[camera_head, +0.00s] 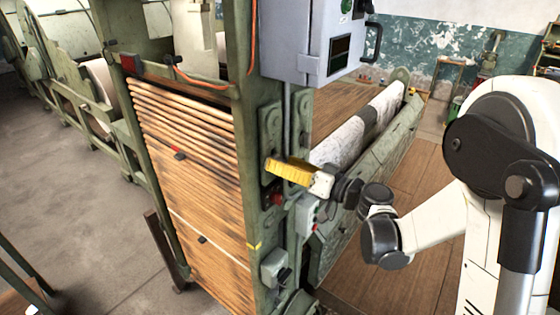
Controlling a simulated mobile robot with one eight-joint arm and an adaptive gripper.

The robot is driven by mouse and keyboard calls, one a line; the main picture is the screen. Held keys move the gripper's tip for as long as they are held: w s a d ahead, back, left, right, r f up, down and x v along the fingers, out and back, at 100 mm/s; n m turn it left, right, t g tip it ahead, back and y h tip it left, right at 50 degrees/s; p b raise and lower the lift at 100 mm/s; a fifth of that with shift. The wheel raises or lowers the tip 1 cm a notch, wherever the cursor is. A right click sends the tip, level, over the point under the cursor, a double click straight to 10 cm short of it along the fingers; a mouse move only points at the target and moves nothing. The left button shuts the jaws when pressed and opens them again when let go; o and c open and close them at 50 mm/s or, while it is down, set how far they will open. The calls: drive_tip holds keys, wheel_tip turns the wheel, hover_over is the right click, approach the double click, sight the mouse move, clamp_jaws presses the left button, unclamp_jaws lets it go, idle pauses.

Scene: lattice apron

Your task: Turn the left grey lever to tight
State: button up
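My gripper (278,168) is the yellow end of my arm, beside the green post of the machine. It points left, and its far end overlaps the post's face. Its fingers are too small to tell apart, so I cannot tell whether it is open or shut or whether it touches anything. I cannot make out the left grey lever for certain. A long grey-green part (270,132) stands upright on the post just above my gripper; it may be a lever or a plate. The part of the post behind my gripper is hidden, and no "tight" marking is readable.
A grey control box (310,45) hangs above my gripper. A red knob (277,198) and a small push-button box (307,214) sit below it. The wooden slat lattice (195,180) is left of the post. A pale roll (345,140) lies behind.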

drive_tip(key=shift+w+a, duration=0.3)
drive_tip(key=c, duration=1.2)
